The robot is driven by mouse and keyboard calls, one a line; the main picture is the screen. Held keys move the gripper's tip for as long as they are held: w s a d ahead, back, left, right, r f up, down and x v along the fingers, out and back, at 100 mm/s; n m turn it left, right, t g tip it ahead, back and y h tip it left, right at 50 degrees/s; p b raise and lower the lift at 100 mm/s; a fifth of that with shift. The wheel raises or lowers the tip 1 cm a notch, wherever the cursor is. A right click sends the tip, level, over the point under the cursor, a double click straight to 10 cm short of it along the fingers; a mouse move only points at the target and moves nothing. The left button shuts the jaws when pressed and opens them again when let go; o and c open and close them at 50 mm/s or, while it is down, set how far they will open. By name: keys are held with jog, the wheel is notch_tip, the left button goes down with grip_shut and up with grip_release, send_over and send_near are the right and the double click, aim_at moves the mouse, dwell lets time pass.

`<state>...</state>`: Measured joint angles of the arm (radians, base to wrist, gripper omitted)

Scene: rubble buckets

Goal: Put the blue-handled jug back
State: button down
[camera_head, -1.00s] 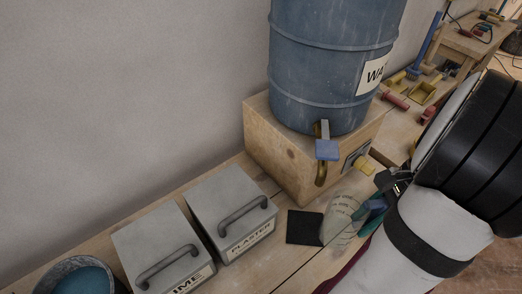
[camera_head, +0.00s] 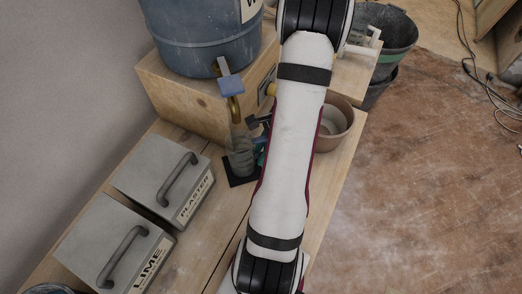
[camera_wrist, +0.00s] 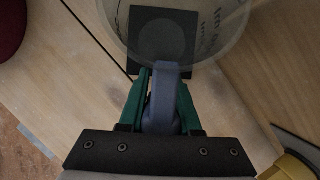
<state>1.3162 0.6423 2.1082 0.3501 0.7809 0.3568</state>
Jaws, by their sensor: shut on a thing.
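The clear jug (camera_head: 240,158) with printed markings looks upright over a dark square pad (camera_head: 237,181) in the head view, below the barrel's tap. I cannot tell whether its base touches the pad. In the wrist view, the jug's rim (camera_wrist: 243,30) is at the top and the pad (camera_wrist: 147,15) shows through and beside it. My gripper (camera_wrist: 163,90) has its green fingers shut on the blue handle (camera_wrist: 164,105). In the head view my gripper (camera_head: 262,153) is mostly hidden behind my arm, to the right of the jug.
The blue barrel (camera_head: 205,40) stands on a wooden box (camera_head: 185,100), its tap (camera_head: 233,92) hanging over the pad. Plaster (camera_head: 160,170) and lime (camera_head: 110,245) boxes stand at left. A brown pot (camera_head: 335,125) is right of my arm; dark buckets (camera_head: 388,40) are behind.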

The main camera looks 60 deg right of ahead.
jog(key=shift+f, duration=0.1)
jog(key=c, duration=0.6)
grip_release()
jog(key=v, duration=1.2)
